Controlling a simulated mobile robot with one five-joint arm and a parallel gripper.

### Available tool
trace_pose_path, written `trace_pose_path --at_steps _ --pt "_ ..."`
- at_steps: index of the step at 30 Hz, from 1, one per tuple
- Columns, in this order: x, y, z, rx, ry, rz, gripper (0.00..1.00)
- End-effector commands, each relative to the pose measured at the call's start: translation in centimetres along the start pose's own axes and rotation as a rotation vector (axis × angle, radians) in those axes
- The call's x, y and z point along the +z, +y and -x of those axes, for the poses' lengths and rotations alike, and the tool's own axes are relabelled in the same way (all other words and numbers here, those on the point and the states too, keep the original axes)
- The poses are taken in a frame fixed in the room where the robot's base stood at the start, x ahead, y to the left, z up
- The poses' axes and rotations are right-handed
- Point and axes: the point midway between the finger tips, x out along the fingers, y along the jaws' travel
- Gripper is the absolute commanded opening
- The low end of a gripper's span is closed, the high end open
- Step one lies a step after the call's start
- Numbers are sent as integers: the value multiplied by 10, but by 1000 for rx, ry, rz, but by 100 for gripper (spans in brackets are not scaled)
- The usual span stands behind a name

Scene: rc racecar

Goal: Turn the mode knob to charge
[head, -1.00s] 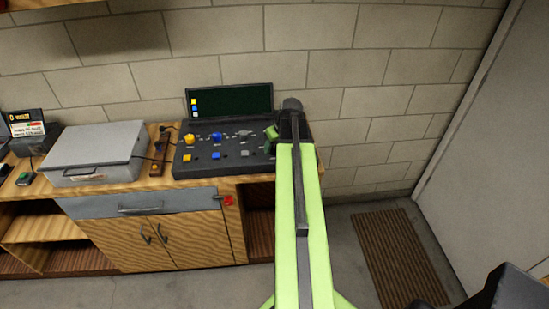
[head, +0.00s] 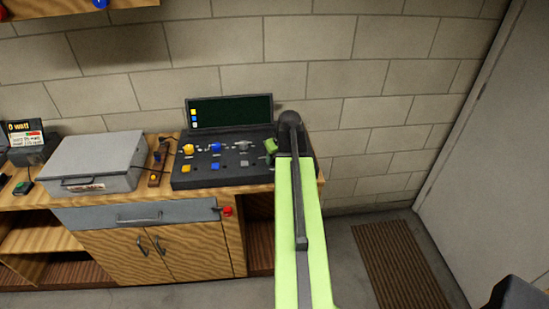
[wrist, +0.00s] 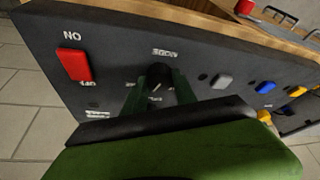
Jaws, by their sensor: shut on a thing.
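The mode knob (wrist: 157,73) is dark and sits on the grey console panel under a MODE label, which appears upside down in the wrist view. My gripper (wrist: 157,84) has its dark green fingers on either side of the knob, shut on it. Marks around the knob are too blurred to read, so its setting cannot be told. In the head view, my gripper (head: 271,147) is at the right end of the console (head: 210,175), and my arm hides the knob there.
A red ON/OFF switch (wrist: 74,64) is beside the knob. Yellow (head: 188,149) and blue (head: 216,147) knobs are on the console's left part. A dark screen (head: 232,110) stands behind. A grey case (head: 95,158) is left of the console on the wooden bench.

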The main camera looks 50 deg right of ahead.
Motion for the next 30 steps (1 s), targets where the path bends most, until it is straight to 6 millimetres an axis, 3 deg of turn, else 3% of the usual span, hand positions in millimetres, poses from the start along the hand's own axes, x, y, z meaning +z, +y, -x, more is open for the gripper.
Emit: trace_pose_path --at_steps 8,30 --pt "0 2 0 -39 -2 93 0" --pt "-1 6 -1 -238 -3 576 0"
